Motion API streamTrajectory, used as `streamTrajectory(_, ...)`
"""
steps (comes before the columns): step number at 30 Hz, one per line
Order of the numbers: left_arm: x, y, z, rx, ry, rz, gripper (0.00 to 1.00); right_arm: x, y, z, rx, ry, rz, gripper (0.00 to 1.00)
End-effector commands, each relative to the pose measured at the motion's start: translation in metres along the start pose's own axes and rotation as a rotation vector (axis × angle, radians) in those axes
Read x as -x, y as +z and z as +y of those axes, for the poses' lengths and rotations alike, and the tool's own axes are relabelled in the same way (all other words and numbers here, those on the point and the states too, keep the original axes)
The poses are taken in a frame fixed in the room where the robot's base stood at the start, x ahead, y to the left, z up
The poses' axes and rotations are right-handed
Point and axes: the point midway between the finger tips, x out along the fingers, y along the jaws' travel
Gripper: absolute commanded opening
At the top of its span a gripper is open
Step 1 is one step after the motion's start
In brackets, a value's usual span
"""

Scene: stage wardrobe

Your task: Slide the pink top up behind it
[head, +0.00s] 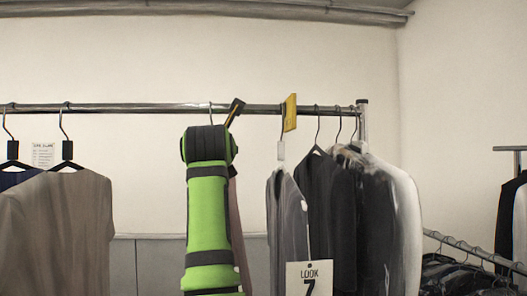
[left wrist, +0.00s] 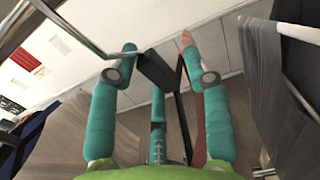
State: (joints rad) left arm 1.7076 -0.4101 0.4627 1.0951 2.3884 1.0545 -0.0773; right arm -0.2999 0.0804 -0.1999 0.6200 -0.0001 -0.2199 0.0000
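The pink top shows only as a narrow strip (head: 235,200) right of my green left arm, which hides the rest. In the left wrist view the pink strip (left wrist: 186,46) is seen edge-on by the right finger, which partly covers it. My left gripper (left wrist: 160,60) is open, its two teal fingers apart. A tilted black block (left wrist: 157,72) with a thin black hanger shows between the fingers; I cannot tell whether either touches it. In the head view a tilted black block (head: 236,109) overlaps the rail, and my fingers are hidden behind my arm. My right gripper is not in view.
The metal rail (head: 150,107) runs across. A yellow marker (head: 290,112) stands on it, right of the pink top. Beyond hang a grey garment (head: 285,215) tagged LOOK 7 (head: 309,279) and dark garments. A taupe top (head: 65,225) hangs left, with clear rail between it and my arm.

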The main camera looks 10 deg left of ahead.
Motion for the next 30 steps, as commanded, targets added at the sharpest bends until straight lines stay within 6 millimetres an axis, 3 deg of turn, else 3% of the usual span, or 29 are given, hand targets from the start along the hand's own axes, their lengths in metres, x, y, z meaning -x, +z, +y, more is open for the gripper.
streamTrajectory(17, -0.002, -0.004, -0.048, -0.003, -0.002, 0.011, 0.47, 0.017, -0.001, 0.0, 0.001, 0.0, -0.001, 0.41)
streamTrajectory(30, -0.001, -0.004, -0.084, -0.004, -0.004, 0.009, 0.47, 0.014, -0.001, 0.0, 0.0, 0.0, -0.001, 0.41)
